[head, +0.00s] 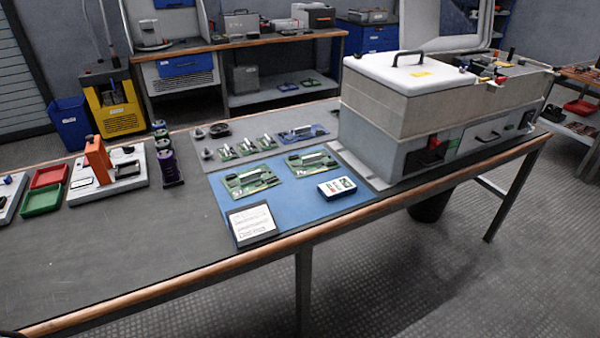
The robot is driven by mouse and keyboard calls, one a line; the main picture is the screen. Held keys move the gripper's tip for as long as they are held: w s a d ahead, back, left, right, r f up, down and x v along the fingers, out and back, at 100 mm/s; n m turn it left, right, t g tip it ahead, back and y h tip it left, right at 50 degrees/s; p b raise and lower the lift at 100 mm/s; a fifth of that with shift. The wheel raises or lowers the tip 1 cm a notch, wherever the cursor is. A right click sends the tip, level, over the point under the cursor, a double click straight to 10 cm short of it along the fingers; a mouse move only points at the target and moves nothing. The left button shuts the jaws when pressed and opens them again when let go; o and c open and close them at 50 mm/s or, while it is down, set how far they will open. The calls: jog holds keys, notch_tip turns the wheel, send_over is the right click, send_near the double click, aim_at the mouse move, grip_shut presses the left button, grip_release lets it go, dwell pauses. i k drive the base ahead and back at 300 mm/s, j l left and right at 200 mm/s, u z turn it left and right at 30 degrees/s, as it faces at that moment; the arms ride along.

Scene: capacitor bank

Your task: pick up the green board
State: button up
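Two green boards lie flat on a blue mat (290,205) on the grey workbench. One green board (251,181) is at the mat's left side, and another green board (311,162) is farther back and to the right. Smaller green boards (246,148) lie in a row behind the mat, with a blue board (302,134) at the row's right end. I cannot tell from the picture which of them the task means. My gripper is not in view.
A notepad-like card (252,222) and a small blue-and-white box (337,187) lie on the mat near the bench's front edge. A large grey machine (385,120) stands right of it. Red (49,176) and green (41,201) trays sit left. The bench's front left is clear.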

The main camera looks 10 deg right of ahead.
aim_at(304, 164)
jog(key=i+j+z, duration=0.1)
jog(key=i, duration=0.2)
jog(key=i+j, duration=0.15)
jog(key=i, duration=0.95)
jog(key=l+z, duration=0.05)
